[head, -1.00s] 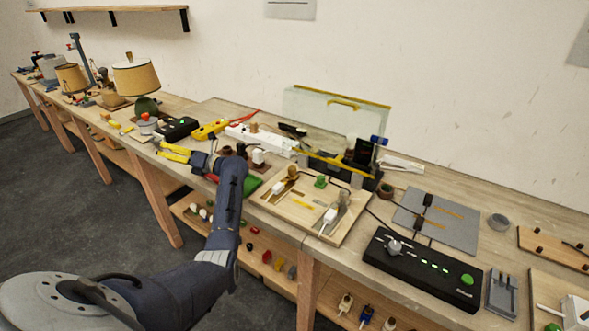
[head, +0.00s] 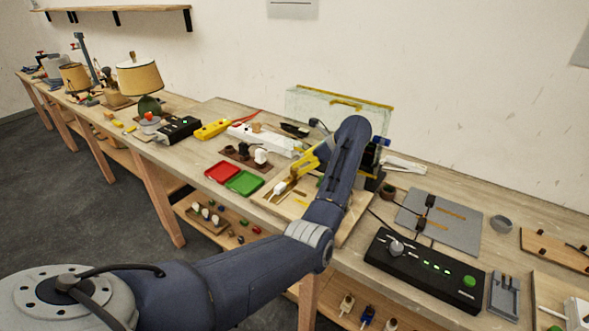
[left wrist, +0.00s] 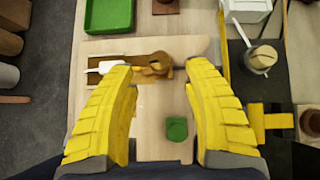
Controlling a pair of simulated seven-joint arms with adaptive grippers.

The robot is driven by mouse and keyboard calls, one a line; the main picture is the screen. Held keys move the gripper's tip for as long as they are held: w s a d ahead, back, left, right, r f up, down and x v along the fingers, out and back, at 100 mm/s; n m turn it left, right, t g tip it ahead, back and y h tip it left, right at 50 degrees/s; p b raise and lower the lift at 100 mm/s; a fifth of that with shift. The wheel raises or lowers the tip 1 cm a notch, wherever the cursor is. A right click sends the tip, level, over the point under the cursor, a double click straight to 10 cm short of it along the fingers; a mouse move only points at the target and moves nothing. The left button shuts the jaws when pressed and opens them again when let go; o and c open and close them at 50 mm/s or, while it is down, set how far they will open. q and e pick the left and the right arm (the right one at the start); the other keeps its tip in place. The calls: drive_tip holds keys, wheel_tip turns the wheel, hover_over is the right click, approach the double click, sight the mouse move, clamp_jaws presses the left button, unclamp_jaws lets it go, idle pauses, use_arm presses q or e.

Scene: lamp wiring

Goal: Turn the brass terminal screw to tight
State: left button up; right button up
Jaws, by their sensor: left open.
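The pale wooden board (head: 266,196) carries a brass-brown terminal piece (left wrist: 157,64), lying between my fingertips in the left wrist view. Its round screw end is at the right; how tight it is cannot be told. A white part (left wrist: 107,67) lies at its left end, partly behind a finger. My left gripper (left wrist: 159,72) is open, with its yellow fingers on either side of the terminal. In the head view my left gripper (head: 299,168) is over the board, and my arm hides much of the board. My right gripper is not in view.
A green block (left wrist: 177,128) is on the board between the fingers. Red (head: 221,172) and green (head: 244,183) trays lie left of the board. A black power box (head: 420,268) is at the right. A glass panel (head: 325,108) stands behind.

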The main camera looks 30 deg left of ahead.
sight(293, 174)
use_arm(q)
drive_tip(key=shift+x, duration=2.9)
clamp_jaws()
